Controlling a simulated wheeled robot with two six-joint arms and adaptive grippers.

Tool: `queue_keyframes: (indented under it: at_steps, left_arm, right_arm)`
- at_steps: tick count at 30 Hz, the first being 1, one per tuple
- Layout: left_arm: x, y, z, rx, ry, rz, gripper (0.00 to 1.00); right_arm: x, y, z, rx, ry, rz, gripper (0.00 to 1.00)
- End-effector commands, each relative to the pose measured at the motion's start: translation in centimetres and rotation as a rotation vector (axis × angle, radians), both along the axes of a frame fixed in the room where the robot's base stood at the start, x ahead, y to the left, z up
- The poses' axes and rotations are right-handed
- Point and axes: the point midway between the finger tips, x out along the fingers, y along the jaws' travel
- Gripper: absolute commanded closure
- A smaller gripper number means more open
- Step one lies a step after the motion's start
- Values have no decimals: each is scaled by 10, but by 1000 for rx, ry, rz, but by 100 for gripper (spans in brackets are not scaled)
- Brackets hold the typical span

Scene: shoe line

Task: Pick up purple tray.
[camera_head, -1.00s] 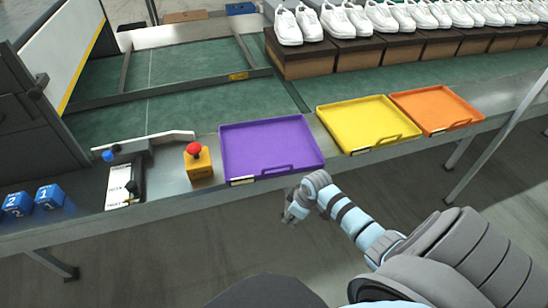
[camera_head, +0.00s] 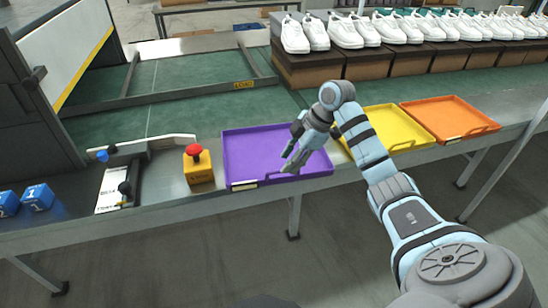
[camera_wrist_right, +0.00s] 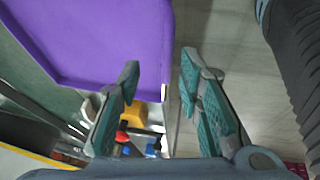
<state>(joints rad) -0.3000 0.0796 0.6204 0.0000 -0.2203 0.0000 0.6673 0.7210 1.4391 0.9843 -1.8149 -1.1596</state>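The purple tray (camera_head: 250,156) lies flat on the front of the line table, between the yellow emergency-button box and the yellow tray. My right gripper (camera_head: 290,164) is over the front right part of the purple tray, its fingers pointing down and to the left. In the right wrist view its two teal-padded fingers (camera_wrist_right: 162,110) are spread apart with nothing between them. The purple tray (camera_wrist_right: 110,40) fills the upper left there, beside the fingers. Whether the gripper touches the tray cannot be told. My left gripper is out of view.
A yellow tray (camera_head: 402,122) and an orange tray (camera_head: 450,118) lie to the right. The yellow box with a red button (camera_head: 198,167) stands just left of the purple tray. White shoes on brown boxes (camera_head: 390,62) line the back. Blue numbered cubes (camera_head: 38,197) sit at the left.

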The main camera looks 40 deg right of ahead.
Motion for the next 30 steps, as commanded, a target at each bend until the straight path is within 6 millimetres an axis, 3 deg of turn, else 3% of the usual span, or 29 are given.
queue_keyframes:
  at_steps: [6, 9, 14, 21, 30]
  left_arm:
    - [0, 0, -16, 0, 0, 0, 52]
    - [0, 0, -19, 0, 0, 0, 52]
    - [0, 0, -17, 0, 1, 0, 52]
    - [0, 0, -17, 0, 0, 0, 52]
    - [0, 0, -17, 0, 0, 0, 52]
  right_arm:
    - [5, 15, -38, 2, 2, 0, 67]
    - [9, 17, -49, 0, 2, 0, 67]
    - [9, 17, -47, -1, 1, -1, 67]
    - [9, 17, -47, -1, 1, -1, 100]
    - [10, 17, -46, -1, 0, -1, 100]
